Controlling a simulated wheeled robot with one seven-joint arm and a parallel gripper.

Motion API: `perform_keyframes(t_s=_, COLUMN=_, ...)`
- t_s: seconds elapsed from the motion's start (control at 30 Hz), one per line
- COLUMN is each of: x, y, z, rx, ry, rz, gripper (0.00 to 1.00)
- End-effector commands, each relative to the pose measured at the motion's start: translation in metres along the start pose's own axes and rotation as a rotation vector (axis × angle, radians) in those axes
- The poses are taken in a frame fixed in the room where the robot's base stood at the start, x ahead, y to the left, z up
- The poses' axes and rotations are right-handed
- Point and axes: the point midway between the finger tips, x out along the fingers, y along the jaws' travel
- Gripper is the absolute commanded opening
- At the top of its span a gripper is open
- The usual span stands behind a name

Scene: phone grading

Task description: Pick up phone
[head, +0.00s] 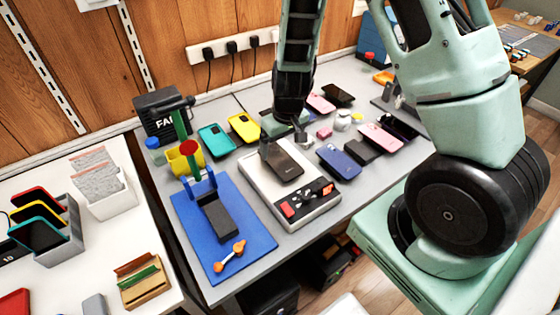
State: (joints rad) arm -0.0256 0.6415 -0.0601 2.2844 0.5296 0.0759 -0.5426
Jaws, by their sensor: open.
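A dark phone (286,165) lies on the white-topped scale-like device (259,191) in the middle of the grey table. My gripper (284,149) points down at the far edge of this phone, with a finger near its left corner. It is open. From this view I cannot tell whether the fingers touch the phone or hover just above it. Other phones lie to the right: a blue one (338,162), a pink one (381,137) and a black one (338,95) at the back.
A blue mat (248,238) with a dark block in a blue stand lies to the left. Teal (215,140) and yellow (243,127) cases lie behind. A power strip (232,44) is on the wall. A white table with trays stands at the left.

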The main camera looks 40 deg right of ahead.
Motion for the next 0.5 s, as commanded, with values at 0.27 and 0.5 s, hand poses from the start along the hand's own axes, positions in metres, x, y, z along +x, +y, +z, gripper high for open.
perform_keyframes(t_s=0.27, x=0.037, y=-0.003, z=0.006, rx=0.002, ry=-0.003, rz=-0.001, gripper=0.89)
perform_keyframes(t_s=0.5, x=0.043, y=-0.003, z=0.005, rx=0.001, ry=0.0, rz=0.0, gripper=0.89)
